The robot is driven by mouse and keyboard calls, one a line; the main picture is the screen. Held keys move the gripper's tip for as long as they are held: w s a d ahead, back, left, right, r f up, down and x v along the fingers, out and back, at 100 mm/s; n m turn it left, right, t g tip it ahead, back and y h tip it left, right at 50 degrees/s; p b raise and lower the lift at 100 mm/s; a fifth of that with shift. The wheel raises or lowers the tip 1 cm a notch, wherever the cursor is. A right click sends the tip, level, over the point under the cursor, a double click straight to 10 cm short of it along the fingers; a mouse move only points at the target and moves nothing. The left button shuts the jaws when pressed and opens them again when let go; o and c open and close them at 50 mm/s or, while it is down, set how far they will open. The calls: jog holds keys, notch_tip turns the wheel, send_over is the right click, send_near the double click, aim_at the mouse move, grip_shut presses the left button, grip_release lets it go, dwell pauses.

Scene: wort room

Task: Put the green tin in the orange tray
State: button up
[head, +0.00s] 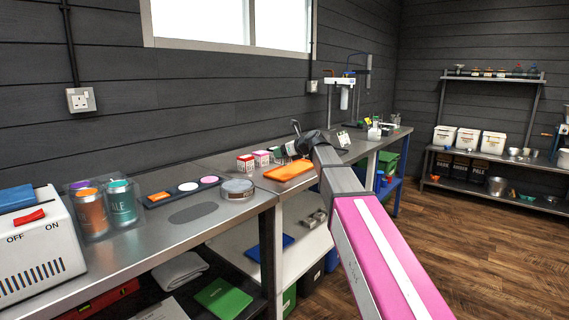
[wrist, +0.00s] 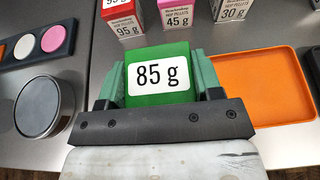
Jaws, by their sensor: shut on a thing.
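The green tin (wrist: 160,58), with a white "85 g" label, is between the two fingers of my gripper (wrist: 161,80) in the wrist view. The gripper is shut on it. The orange tray (wrist: 268,112) lies just right of the tin in that view and looks empty where it shows. In the head view the orange tray (head: 288,172) lies on the steel bench, beside and below my gripper (head: 290,149). I cannot tell how high the tin is above the bench.
Several small hop pellet boxes stand behind the tin: a red one (wrist: 122,18), a pink one (wrist: 178,12) and a dark one (wrist: 232,9). A round grey-lidded tin (wrist: 40,106) and a dark strip with coloured discs (wrist: 38,38) lie to the left.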

aim_at(289, 160)
jog(key=shift+w+d+f, duration=0.2)
jog(key=shift+w+f, duration=0.1)
jog(key=shift+f, duration=1.95)
jog(key=shift+f, duration=0.15)
jog(key=o, duration=1)
jog(key=shift+s+d+r, duration=0.15)
jog(key=shift+r, duration=0.1)
jog(key=v, duration=1.1)
jog(key=shift+s+d+r, duration=0.1)
jog(key=shift+d+r, duration=0.1)
